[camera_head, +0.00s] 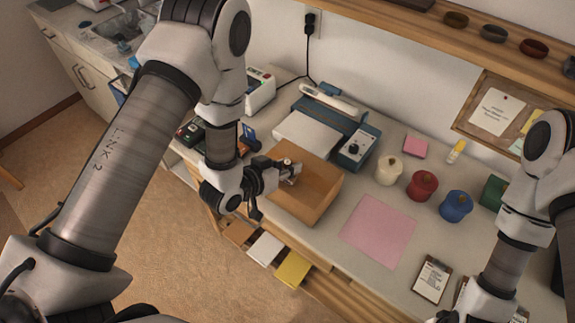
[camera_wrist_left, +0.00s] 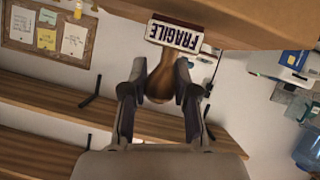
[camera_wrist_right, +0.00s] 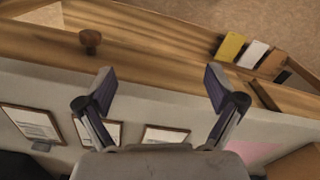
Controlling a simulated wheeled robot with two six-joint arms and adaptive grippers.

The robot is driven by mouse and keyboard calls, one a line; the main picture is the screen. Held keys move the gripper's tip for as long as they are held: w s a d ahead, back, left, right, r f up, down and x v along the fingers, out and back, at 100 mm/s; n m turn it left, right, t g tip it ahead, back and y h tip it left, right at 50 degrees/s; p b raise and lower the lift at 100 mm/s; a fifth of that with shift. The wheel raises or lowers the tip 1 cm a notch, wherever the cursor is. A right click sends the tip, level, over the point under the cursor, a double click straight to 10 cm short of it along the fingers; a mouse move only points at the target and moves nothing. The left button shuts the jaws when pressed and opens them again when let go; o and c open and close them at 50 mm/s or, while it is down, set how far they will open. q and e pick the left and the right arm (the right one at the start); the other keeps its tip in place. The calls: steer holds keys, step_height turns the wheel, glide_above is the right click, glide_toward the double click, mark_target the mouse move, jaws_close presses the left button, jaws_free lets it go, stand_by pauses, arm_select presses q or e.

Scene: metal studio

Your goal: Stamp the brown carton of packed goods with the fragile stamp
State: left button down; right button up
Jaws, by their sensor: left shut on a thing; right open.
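The brown carton (camera_head: 313,195) sits on the table, left of the pink sheet. My left gripper (camera_head: 287,171) is over its left part. In the left wrist view the gripper (camera_wrist_left: 160,88) is shut on the brown handle of the fragile stamp (camera_wrist_left: 175,34), whose white plate reads FRAGILE. The carton (camera_wrist_left: 250,14) fills the top of that view, close to the plate; I cannot tell whether they touch. No mark shows on the carton's visible faces. My right gripper (camera_wrist_right: 160,85) is open and empty above the table's front side.
A blue-and-white device (camera_head: 350,148) stands behind the carton. White, red and blue jars (camera_head: 422,185) stand to the right, behind the pink sheet (camera_head: 378,230). A clipboard (camera_head: 432,279) lies near the front. In the right wrist view, a brown knob-like object (camera_wrist_right: 91,40) shows near the wood.

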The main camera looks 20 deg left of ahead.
arm_select(q)
steer(key=shift+f+b, duration=0.4)
steer(key=shift+f, duration=0.15)
steer(key=shift+r, duration=0.15)
step_height(320, 180, up, 7)
steer(key=p, duration=0.5)
steer(key=shift+p, duration=0.35)
steer(key=shift+f, duration=0.2)
